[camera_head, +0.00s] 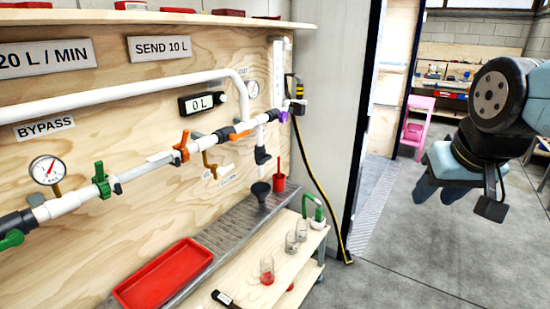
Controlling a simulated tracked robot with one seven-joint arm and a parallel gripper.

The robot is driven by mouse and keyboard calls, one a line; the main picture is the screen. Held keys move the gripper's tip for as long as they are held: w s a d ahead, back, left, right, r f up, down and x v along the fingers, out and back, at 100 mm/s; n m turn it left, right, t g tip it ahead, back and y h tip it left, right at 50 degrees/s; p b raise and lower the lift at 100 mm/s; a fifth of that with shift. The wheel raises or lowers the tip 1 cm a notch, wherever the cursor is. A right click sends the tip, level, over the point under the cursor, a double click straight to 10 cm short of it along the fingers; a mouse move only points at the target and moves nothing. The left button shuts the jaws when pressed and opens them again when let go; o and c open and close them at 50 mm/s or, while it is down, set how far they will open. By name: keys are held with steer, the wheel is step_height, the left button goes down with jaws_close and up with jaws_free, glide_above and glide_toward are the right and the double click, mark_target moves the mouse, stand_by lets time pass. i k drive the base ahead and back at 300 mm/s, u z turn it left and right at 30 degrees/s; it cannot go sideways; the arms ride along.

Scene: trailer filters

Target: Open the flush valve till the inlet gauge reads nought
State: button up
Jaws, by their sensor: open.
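A round white gauge (47,170) with a red needle stands on the pipe at the left; its needle points up and to the right, and its figures are too small to read. A second, smaller gauge (252,89) sits further along. A brass branch with an orange-brown handle (208,143) leaves the pipe mid-wall, beside a small unreadable label; I cannot tell which valve is the flush valve. Other handles are green (101,180), orange (181,148) and purple (283,117). My gripper (438,196) is open and empty at the right, over the floor, far from the pipes.
A digital display (202,103) reads 0 L. Below the pipes are a grey drain tray (228,222), a red tray (163,273), a black funnel (261,192) and a wooden shelf with glass jars (267,270). A hose (318,184) hangs by the doorway. Floor at right is clear.

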mark_target(265, 160)
steer(key=i, duration=0.9)
steer(key=u, duration=0.05)
